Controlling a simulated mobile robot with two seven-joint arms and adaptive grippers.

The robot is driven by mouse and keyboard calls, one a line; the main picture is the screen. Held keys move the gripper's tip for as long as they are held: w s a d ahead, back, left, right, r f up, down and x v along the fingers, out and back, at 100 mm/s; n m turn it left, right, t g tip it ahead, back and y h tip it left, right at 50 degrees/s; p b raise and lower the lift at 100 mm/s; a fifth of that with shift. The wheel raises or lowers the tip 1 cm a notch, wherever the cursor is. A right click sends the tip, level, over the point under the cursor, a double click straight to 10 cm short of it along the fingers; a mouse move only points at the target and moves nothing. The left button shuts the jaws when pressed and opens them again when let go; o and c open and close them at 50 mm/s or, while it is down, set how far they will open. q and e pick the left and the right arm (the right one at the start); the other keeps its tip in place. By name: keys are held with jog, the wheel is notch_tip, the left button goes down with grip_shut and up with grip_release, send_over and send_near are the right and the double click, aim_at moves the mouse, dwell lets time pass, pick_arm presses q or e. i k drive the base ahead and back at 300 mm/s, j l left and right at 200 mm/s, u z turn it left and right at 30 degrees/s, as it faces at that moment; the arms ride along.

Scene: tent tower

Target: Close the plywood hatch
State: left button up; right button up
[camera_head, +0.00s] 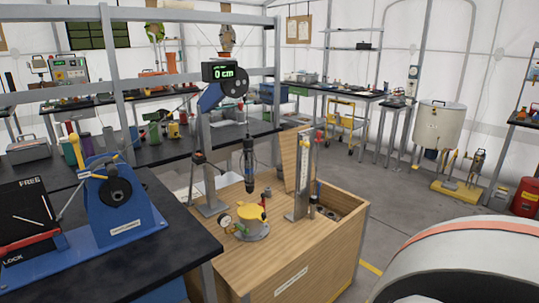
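The plywood hatch (297,158) appears as a light wooden panel standing raised and slightly tilted at the back of the wooden cabinet (320,262). To its right, the opening (343,200) in the cabinet top is uncovered, with dark round fittings inside. An upright metal column with a scale (303,172) stands in front of the panel and hides part of it. The hatch's hinge line cannot be made out clearly. Neither of my grippers is in view.
A yellow fitting with a gauge (250,220) sits on the cabinet top. A dark probe (249,165) hangs above it from a blue winch with a display (220,72). A black bench with a blue crank unit (113,192) stands left. Grey floor (415,195) is open right of the cabinet.

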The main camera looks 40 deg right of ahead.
aim_at(287, 139)
jog(key=l+z, duration=0.1)
jog(key=z, duration=0.15)
jog(key=l+z, duration=0.1)
jog(key=z, duration=0.2)
jog(key=i+l+z, duration=0.2)
jog(key=l+z, duration=0.3)
jog(key=l, duration=0.15)
jog(key=i+l+z, duration=0.3)
jog(key=l+z, duration=0.2)
jog(key=i+l+z, duration=0.85)
jog(key=z, duration=0.15)
jog(key=i+l+z, duration=0.15)
jog(key=i+z, duration=0.3)
jog(key=i, duration=0.75)
jog(key=i+l, duration=0.15)
jog(key=i, duration=0.6)
jog(key=i+j+u, duration=0.1)
jog(key=i+u, duration=0.35)
jog(key=i, duration=0.2)
jog(key=i+l+u, duration=0.1)
jog(key=i+u, duration=1.1)
jog(key=i, duration=0.15)
jog(key=i+l+u, duration=0.15)
jog(key=i+u, duration=1)
jog(key=i+l+u, duration=0.1)
jog(key=u, duration=0.3)
jog(key=i+l, duration=0.05)
jog(key=i, duration=0.05)
